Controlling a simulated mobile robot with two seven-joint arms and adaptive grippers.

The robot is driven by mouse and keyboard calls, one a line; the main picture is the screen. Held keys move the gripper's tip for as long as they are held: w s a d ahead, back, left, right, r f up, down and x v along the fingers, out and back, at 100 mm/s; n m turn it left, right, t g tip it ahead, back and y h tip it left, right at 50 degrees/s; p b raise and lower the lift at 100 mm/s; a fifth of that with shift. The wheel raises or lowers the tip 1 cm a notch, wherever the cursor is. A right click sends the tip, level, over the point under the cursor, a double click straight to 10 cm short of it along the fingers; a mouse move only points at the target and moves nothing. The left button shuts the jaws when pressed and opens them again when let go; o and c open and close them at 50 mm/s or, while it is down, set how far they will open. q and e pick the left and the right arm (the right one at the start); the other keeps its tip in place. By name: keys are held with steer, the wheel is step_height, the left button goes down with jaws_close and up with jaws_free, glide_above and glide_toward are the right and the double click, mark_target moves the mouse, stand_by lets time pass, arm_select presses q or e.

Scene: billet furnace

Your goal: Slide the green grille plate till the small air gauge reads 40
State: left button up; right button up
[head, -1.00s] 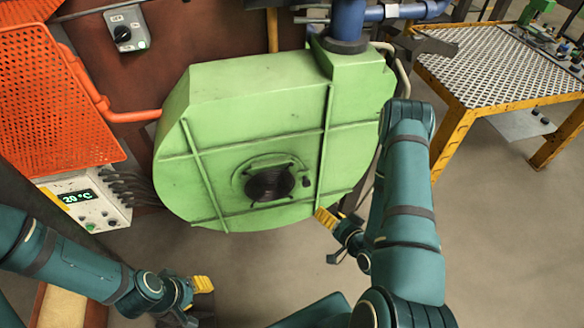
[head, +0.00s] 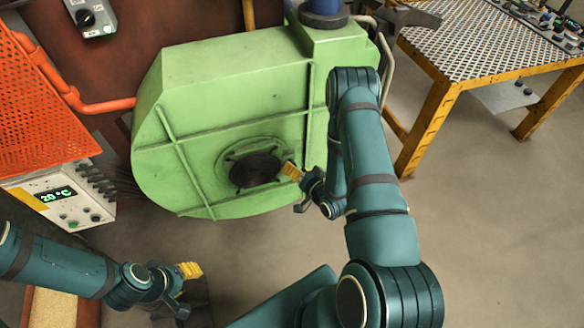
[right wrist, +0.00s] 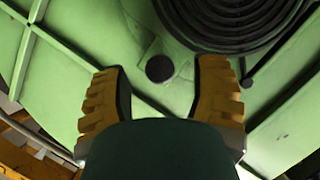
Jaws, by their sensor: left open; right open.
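The green blower housing (head: 225,105) has a round, dark, ringed inlet grille (head: 254,168) on its face, with a green plate around it. In the right wrist view a round black knob (right wrist: 159,69) stands on a green tab beside the dark rings (right wrist: 232,18). My right gripper (head: 297,187) is open at the right side of the grille. Its yellow fingers lie either side of the knob, with gaps showing; it hides the knob in the head view. My left gripper (head: 186,287) is open and empty at the lower left. I cannot make out the small air gauge.
A white control box (head: 62,198) reading 20 °C sits at the left below an orange perforated guard (head: 35,115). An orange pipe (head: 105,108) runs to the housing. A yellow-framed table (head: 475,75) stands at the right. The floor between is clear.

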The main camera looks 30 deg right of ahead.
steer(key=shift+x, duration=1.2)
steer(key=shift+c, duration=0.4)
jaws_close()
